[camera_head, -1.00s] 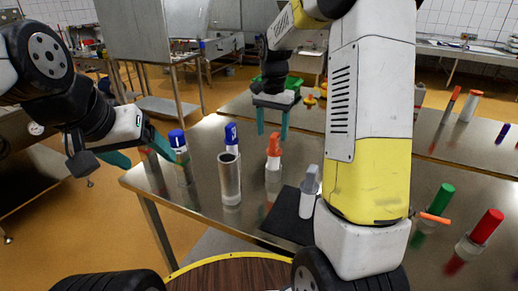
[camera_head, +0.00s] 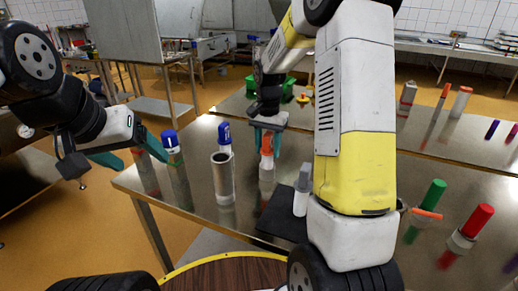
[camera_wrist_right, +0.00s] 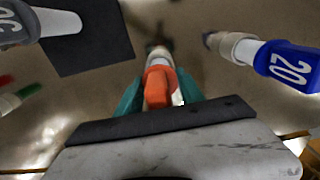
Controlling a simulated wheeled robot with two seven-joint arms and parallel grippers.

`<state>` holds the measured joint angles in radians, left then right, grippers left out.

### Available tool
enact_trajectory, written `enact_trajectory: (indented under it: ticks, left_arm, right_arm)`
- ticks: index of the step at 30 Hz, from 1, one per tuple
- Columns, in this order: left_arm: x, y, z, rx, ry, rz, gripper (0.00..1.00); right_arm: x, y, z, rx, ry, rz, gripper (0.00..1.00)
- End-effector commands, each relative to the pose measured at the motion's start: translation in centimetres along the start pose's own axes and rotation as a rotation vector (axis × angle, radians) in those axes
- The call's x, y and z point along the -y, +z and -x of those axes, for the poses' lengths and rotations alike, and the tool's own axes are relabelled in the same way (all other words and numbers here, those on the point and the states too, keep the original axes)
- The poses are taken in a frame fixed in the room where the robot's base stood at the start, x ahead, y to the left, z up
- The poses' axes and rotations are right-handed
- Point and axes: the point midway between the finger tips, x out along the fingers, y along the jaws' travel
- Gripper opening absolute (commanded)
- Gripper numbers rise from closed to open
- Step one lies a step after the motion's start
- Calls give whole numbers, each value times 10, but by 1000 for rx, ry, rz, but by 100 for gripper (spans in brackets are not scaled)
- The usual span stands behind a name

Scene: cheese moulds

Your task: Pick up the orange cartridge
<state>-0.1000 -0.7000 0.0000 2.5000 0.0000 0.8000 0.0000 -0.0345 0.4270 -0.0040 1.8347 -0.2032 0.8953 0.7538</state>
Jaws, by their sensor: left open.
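The orange cartridge (camera_head: 266,150), with an orange top and a pale lower part, stands upright on the steel table. My right gripper (camera_head: 267,146) comes down over it from above, with teal fingers on either side of its orange top. The right wrist view also shows the orange cartridge (camera_wrist_right: 157,88) between the fingers of the right gripper (camera_wrist_right: 160,92); the fingers look spread around it, and contact is not clear. My left gripper (camera_head: 132,154) is open and empty at the left, near a blue-capped cartridge (camera_head: 171,145).
A grey-topped cartridge (camera_head: 302,190) stands at a dark mat (camera_head: 275,215). Green (camera_head: 432,196) and red (camera_head: 476,220) cartridges are at the right.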

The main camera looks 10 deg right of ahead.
Motion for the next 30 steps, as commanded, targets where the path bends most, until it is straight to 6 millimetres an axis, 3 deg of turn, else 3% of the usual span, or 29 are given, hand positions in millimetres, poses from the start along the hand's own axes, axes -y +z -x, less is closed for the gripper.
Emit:
enact_trajectory:
  ticks: [3, 11, 24, 30]
  left_arm:
    - [0, 0, 0, 0, 0, 0, 76]
    - [0, 0, 0, 0, 0, 0, 76]
    - [0, 0, 0, 0, 0, 0, 76]
    - [0, 0, 0, 0, 0, 0, 76]
  right_arm:
    - [0, 0, 0, -1, 0, 0, 3]
    - [1, -1, 6, -3, -2, 0, 3]
    - [1, -1, 85, -3, -3, 0, 3]
    - [0, 0, 100, 0, 0, 0, 3]
